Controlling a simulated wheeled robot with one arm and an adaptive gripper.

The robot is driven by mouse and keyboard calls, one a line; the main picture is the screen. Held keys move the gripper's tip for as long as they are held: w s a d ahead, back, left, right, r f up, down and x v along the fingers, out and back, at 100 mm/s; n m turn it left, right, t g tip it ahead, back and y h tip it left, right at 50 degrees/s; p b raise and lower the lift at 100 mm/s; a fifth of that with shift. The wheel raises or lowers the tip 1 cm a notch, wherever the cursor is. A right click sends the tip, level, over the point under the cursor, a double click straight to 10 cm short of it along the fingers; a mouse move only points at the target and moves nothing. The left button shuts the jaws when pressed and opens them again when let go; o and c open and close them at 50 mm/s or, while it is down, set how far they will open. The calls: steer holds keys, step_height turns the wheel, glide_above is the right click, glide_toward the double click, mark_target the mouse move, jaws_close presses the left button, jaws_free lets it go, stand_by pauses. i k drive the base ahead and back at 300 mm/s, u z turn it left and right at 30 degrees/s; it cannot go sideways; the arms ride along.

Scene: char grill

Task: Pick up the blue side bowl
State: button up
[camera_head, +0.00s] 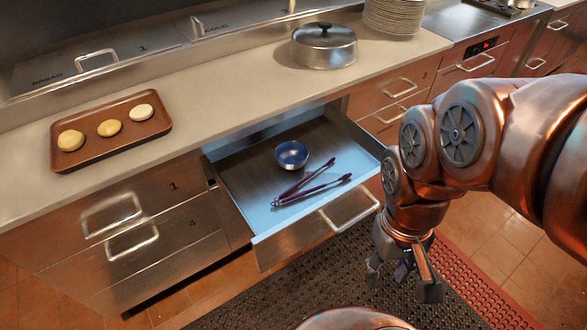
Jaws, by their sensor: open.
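The small blue bowl (291,155) sits upright in the open drawer (240,183), toward its back. A pair of purple tongs (312,186) lies in the same drawer, in front of the bowl, with its arms spread. My gripper (402,284) is at the lower right, pointing down, outside the drawer and to the right of its front. Its fingers are apart with nothing visible between them. The gripper is well away from the bowl.
The drawer front with its handle (349,208) sticks out over the dark floor mat (310,275). On the counter (225,100) are a brown tray (87,161) with buns, a lidded metal pot (323,47) and stacked plates (394,15). A red mat (470,290) lies at the right.

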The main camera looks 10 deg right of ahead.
mark_target(291, 155)
steer(key=z, duration=0.3)
steer(key=i, duration=0.4)
steer(key=u, duration=1.85)
